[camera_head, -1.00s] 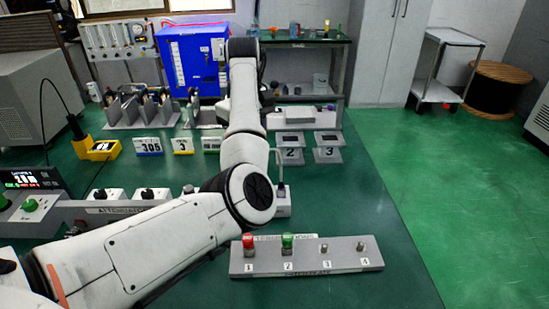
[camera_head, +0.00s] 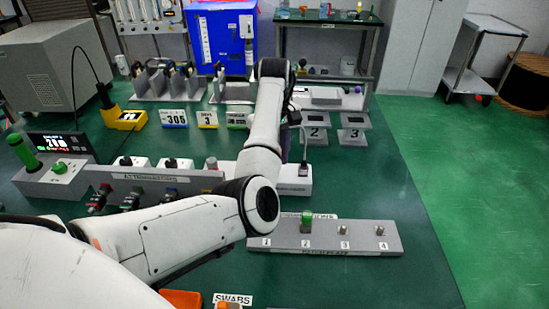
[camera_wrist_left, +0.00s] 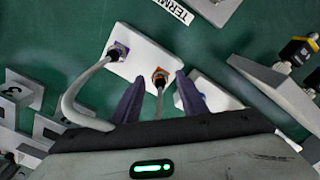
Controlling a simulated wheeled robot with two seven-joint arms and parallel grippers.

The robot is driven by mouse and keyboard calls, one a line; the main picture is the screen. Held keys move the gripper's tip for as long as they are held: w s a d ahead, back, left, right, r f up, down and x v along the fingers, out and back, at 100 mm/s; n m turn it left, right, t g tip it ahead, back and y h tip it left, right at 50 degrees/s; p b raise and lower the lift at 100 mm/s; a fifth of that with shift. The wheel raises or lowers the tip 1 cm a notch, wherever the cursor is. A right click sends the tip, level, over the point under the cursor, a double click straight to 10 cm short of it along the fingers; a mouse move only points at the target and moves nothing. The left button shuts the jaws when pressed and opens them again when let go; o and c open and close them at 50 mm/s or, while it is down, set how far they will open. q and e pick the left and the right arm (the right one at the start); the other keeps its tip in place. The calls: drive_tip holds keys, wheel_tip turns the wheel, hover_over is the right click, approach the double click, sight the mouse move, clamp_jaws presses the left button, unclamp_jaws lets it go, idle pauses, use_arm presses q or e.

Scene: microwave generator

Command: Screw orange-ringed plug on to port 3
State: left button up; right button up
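The terminal plate (camera_head: 383,249) carries numbered ports. Port 3 (camera_head: 343,230) is a bare metal stub, as is port 4 (camera_head: 380,230). A green cap (camera_head: 307,221) stands on port 2, and my elbow hides the top of port 1. In the left wrist view, the orange-ringed plug (camera_wrist_left: 160,77) sits in a white block (camera_wrist_left: 142,57) with a grey cable. A purple-ringed plug (camera_wrist_left: 117,52) sits beside it. My left gripper (camera_wrist_left: 155,85) is open, its purple fingers apart on either side of the orange-ringed plug's cable. My right gripper is out of view.
Small numbered stands (camera_head: 333,134) and a rack (camera_head: 170,82) stand farther back. An orange bin (camera_head: 180,299) is at the near edge. Green table lies clear right of the stands.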

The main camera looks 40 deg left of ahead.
use_arm(q)
clamp_jaws()
